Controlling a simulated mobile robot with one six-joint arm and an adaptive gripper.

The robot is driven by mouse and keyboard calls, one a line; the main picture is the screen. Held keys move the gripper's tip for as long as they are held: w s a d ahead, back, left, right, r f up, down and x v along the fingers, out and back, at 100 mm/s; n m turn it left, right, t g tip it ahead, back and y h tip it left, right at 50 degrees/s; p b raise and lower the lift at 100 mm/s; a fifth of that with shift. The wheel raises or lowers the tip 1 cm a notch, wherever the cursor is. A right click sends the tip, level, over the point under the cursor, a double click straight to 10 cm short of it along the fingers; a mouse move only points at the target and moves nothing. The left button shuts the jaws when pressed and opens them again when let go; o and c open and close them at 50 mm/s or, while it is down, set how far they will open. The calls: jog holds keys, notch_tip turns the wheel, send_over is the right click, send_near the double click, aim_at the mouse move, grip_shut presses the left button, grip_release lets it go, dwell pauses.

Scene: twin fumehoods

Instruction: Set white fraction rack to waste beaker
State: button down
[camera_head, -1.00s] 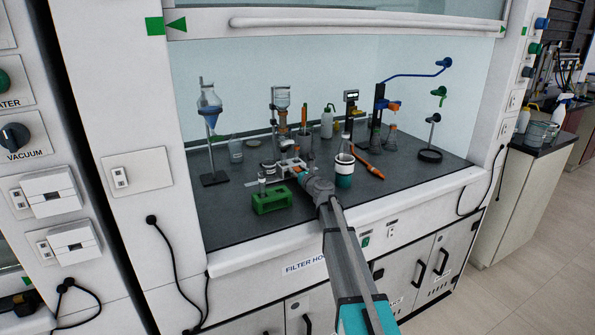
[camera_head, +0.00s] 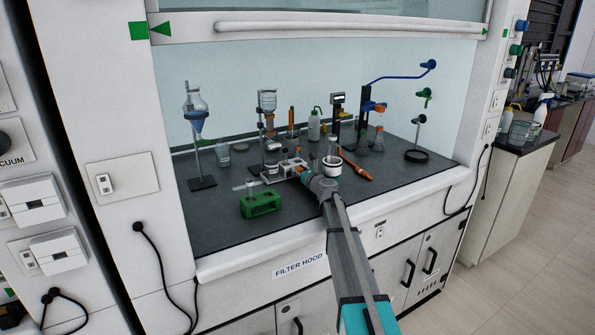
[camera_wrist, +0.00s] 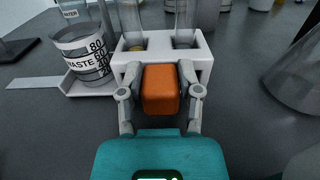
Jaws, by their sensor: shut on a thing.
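The white fraction rack (camera_wrist: 206,58) is in the middle of the wrist view, upright, with two glass tubes showing in it. My gripper (camera_wrist: 160,78) is shut on the orange block (camera_wrist: 161,92) at the rack's near side. The waste beaker (camera_wrist: 82,58), marked WASTE with a scale, stands just left of the rack on a white plate (camera_wrist: 92,89). In the head view the rack (camera_head: 293,164) is small at the end of my arm, by my gripper (camera_head: 302,171). Whether the rack's base touches the bench is unclear.
A green tube rack (camera_head: 261,204) stands at the front left of the hood bench. Glassware and stands line the back.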

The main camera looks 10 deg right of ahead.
jog(key=shift+c, duration=1.4)
grip_release()
jog(key=shift+w+d, duration=0.15)
jog(key=shift+d, duration=0.1)
jog(key=shift+a, duration=0.15)
